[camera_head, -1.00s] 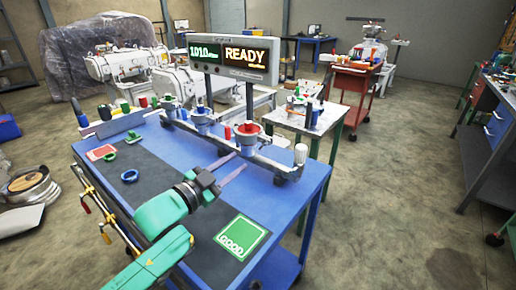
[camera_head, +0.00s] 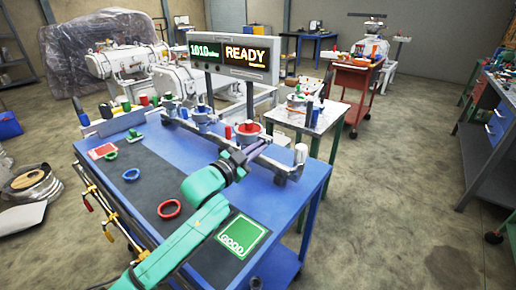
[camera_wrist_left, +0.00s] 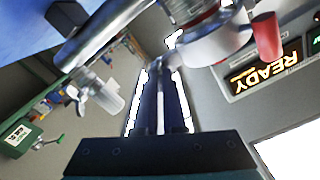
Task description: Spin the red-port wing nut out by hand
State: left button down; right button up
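The red-marked port (camera_head: 248,128) is a round metal flange with a red cap on the long metal manifold (camera_head: 275,160) at the table's right rear. My left gripper (camera_head: 258,147) is at the manifold just in front of this port, its fingers close together. In the left wrist view, the two dark fingers (camera_wrist_left: 160,90) flank a thin light rod-like strip, with metal clamp parts at the tips. The wing nut cannot be made out clearly, and contact is unclear. The red cap (camera_wrist_left: 267,36) shows at upper right there. My right gripper is out of view.
A green GOOD pad (camera_head: 242,235) lies at the front right. The READY display (camera_head: 235,55) stands behind the manifold.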

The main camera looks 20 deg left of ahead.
pick_arm(q)
jog(key=shift+r+n+p, duration=0.1)
jog(key=shift+n+p, duration=7.35)
jog(key=shift+n, duration=4.95)
jog(key=c, duration=1)
grip_release()
